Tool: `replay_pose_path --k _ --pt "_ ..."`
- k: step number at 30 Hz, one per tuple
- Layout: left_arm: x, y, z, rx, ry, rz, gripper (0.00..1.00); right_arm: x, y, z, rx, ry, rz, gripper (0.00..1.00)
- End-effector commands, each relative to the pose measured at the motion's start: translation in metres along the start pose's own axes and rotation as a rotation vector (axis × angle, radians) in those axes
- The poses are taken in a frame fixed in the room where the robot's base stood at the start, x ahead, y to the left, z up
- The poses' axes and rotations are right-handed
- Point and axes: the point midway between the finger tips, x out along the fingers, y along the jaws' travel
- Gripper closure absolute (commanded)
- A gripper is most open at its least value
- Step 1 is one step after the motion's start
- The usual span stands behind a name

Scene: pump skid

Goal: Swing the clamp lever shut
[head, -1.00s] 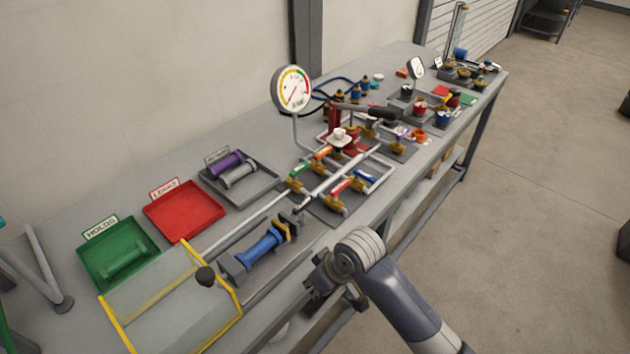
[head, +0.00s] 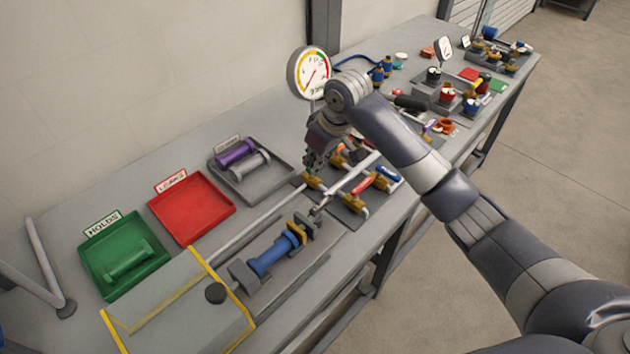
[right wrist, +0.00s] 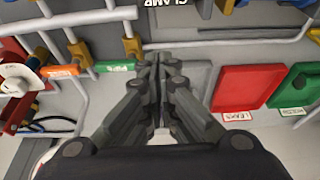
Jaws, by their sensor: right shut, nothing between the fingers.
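The clamp (head: 262,256) lies along the front of the bench, with a blue spool-shaped piece (head: 272,252) between grey and brass-coloured end blocks. A thin pale rod that looks like the clamp lever (head: 321,204) stands at its right end; its exact angle is hard to tell. My right gripper (head: 313,166) is shut and empty, pointing down above the pipes just behind and slightly left of that rod, apart from it. In the right wrist view its fingers (right wrist: 158,64) are together; an upside-down CLAMP label (right wrist: 168,3) shows at the top edge. My left gripper is not visible.
A pressure gauge (head: 310,72) stands close behind my right arm. Coloured valve handles and pipes (head: 361,186) lie to the right of the gripper. A grey tray (head: 279,187), red tray (head: 190,208) and green tray (head: 151,271) line the left. A clear yellow-edged cover (head: 186,312) is at front left.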

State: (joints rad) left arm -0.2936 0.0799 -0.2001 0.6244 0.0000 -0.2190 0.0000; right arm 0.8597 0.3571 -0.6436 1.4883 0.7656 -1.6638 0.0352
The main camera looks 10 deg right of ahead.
Motion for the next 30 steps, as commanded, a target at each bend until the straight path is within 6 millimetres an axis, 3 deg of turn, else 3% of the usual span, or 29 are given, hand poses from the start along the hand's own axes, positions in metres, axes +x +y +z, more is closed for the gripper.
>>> replay_pose_path --k 11,16,30 --pt "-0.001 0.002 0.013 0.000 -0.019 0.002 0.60 -0.002 0.002 -0.002 0.001 -0.002 0.001 1.00" --pt "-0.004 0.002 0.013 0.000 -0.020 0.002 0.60 0.007 0.002 -0.002 0.001 -0.003 0.000 1.00" --pt "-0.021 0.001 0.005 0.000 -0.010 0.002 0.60 0.090 0.002 -0.002 0.003 -0.004 0.000 1.00"
